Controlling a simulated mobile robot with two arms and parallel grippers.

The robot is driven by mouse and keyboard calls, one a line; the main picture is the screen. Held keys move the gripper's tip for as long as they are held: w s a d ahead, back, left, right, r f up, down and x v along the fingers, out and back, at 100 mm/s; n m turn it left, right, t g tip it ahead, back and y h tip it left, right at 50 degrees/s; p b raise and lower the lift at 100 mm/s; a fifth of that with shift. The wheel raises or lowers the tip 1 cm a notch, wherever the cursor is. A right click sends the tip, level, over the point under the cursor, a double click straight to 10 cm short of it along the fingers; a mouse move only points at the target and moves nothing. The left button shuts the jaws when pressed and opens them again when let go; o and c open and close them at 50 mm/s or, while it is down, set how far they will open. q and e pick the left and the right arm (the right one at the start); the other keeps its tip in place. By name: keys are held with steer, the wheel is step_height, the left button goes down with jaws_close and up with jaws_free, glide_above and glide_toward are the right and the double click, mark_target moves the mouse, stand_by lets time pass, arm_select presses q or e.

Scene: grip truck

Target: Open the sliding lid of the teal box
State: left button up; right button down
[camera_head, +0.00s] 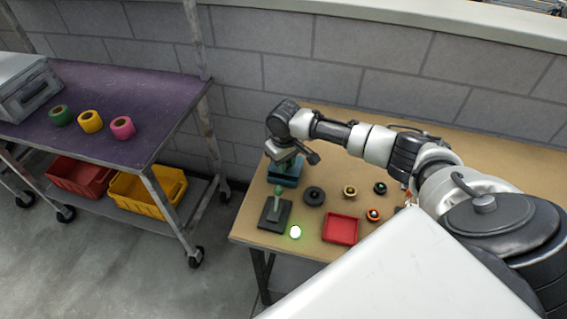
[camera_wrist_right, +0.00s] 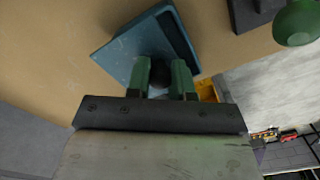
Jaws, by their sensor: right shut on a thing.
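The teal box (camera_head: 285,177) stands near the left end of the wooden table. In the right wrist view the teal box (camera_wrist_right: 130,48) shows its top from above, with a dark slot along one edge; I cannot tell how far its lid is slid. My right gripper (camera_wrist_right: 166,80) reaches down over the box. Its two green fingers are shut on a dark knob (camera_wrist_right: 158,78) on the lid, mostly hidden between them. In the head view my right gripper (camera_head: 287,160) hides part of the box top. My left gripper is not in view.
Beside the box are a dark stand with a green lever (camera_head: 275,212), a black disc (camera_head: 314,196), a red tray (camera_head: 341,229) and several small round parts. A purple-topped cart (camera_head: 110,90) stands left, across a gap.

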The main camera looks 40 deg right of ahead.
steer(key=w+d, duration=0.2)
steer(key=d, duration=0.1)
steer(key=w+d+b, duration=0.1)
steer(key=shift+w+d+f, duration=0.25)
steer(key=shift+w, duration=0.15)
steer(key=shift+a+r, duration=0.1)
steer(key=shift+r, duration=0.1)
steer(key=shift+s+a+r, duration=0.1)
steer(key=shift+r, duration=0.05)
steer(key=c, duration=1.4)
jaws_free()
steer(key=o, duration=0.4)
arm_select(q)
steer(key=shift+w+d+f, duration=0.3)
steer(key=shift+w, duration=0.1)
